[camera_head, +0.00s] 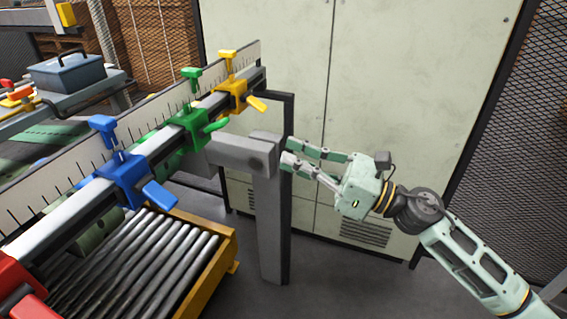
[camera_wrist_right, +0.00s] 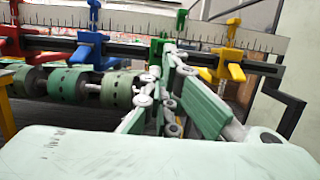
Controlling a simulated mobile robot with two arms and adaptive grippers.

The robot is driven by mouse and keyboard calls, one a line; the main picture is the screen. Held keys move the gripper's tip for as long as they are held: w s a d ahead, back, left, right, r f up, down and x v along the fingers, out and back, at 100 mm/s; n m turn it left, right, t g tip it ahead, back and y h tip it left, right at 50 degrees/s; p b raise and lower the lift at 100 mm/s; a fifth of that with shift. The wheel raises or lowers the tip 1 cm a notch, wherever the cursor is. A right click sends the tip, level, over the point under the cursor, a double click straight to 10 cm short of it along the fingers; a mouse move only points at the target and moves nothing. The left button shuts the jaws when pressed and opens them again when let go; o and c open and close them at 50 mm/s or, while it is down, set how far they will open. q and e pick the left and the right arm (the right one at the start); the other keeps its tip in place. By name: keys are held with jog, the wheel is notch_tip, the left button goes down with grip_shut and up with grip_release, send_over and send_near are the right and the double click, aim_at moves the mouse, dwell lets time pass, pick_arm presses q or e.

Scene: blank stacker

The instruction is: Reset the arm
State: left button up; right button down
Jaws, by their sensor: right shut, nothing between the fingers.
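My right arm comes in from the right in the head view. Its pale green gripper (camera_head: 291,153) points left, beside the end of the grey post and bracket (camera_head: 245,152) of the stacker. The gripper is shut and holds nothing. In the right wrist view its fingers (camera_wrist_right: 172,52) come together at the top, in front of the rail with the green clamp (camera_wrist_right: 157,47) and yellow clamp (camera_wrist_right: 227,62). Whether the fingertips touch the post cannot be told. My left gripper is not in view.
The ruled rail (camera_head: 150,125) carries red, blue (camera_head: 125,178), green (camera_head: 190,127) and yellow (camera_head: 235,95) clamps. A roller conveyor (camera_head: 140,262) lies below. A pale cabinet (camera_head: 415,75) stands behind the gripper, and mesh fencing (camera_head: 525,150) is at right. Open floor shows near the post.

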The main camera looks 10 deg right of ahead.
jog(key=shift+w, duration=0.1)
jog(key=w+d+f+m+t+h, duration=0.1)
jog(key=w+d+f+m+h, duration=0.25)
jog(key=f+m, duration=0.3)
jog(key=w+d+f+m+t+h, duration=0.2)
jog(key=d+f+m, duration=0.25)
jog(key=f, duration=0.35)
jog(key=w+d+f+m+t+h, duration=0.1)
jog(key=w+d+f+m+h, duration=0.2)
jog(key=f+m, duration=0.4)
jog(key=s+d+f+m+g+h, duration=0.15)
jog(key=f+m, duration=0.25)
jog(key=f, duration=0.4)
jog(key=s+d+f+m+h, duration=0.3)
jog(key=f, duration=0.5)
jog(key=s+d+f+m+g+h, duration=0.1)
jog(key=s+d+f+m+h, duration=0.1)
jog(key=f+m, duration=0.35)
jog(key=s+a+f+m+g+h, duration=0.2)
jog(key=s+f+m+g, duration=0.55)
jog(key=s+f, duration=1.55)
jog(key=s+a+f+m+g, duration=0.2)
jog(key=s+f, duration=0.3)
jog(key=s, duration=0.6)
jog(key=s+a+f+m+g, duration=0.3)
jog(key=s+f, duration=0.3)
jog(key=s, duration=0.6)
jog(key=shift+s+a+m, duration=0.3)
jog(key=shift+a+m, duration=0.4)
jog(key=shift+a, duration=0.15)
